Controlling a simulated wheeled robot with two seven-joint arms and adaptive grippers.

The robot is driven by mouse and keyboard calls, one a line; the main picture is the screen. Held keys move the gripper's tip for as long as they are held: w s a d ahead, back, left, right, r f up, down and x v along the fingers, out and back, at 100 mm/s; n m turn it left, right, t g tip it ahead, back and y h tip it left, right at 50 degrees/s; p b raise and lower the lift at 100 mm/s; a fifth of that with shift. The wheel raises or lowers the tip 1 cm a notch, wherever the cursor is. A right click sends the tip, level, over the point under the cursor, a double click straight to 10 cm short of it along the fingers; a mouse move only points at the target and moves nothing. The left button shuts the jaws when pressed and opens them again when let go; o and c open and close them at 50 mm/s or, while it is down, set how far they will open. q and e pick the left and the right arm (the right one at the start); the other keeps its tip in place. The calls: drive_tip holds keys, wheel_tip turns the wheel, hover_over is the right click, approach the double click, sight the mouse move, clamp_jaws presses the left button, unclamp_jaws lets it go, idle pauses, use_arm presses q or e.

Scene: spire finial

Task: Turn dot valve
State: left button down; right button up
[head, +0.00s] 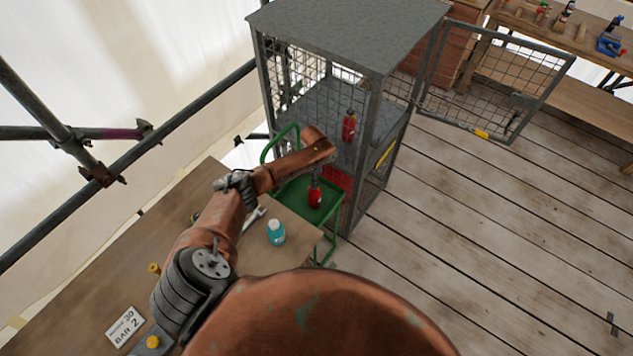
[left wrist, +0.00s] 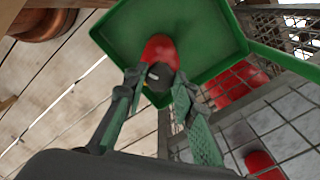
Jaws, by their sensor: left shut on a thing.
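My left gripper (head: 315,181) reaches down over a green tray (head: 331,207) beside the wire cage. It is shut on a red canister (head: 315,197) by its dark top. In the left wrist view, the fingers (left wrist: 158,100) close around the dark top of the red canister (left wrist: 159,48), with the green tray (left wrist: 205,22) behind it. I cannot tell whether the canister touches the tray. A second red canister (head: 349,127) stands inside the cage. I cannot make out a dot or a separate valve. My right gripper is not in view.
The grey cage (head: 350,32) has its mesh door (head: 490,85) swung open to the right. A teal bottle (head: 276,232), a wrench (head: 253,219) and a "BAR 2" card (head: 125,327) lie or stand on the bench.

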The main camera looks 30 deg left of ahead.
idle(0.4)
use_arm(q)
drive_tip(key=c, duration=1.6)
unclamp_jaws()
wheel_tip(320, 180, up, 12)
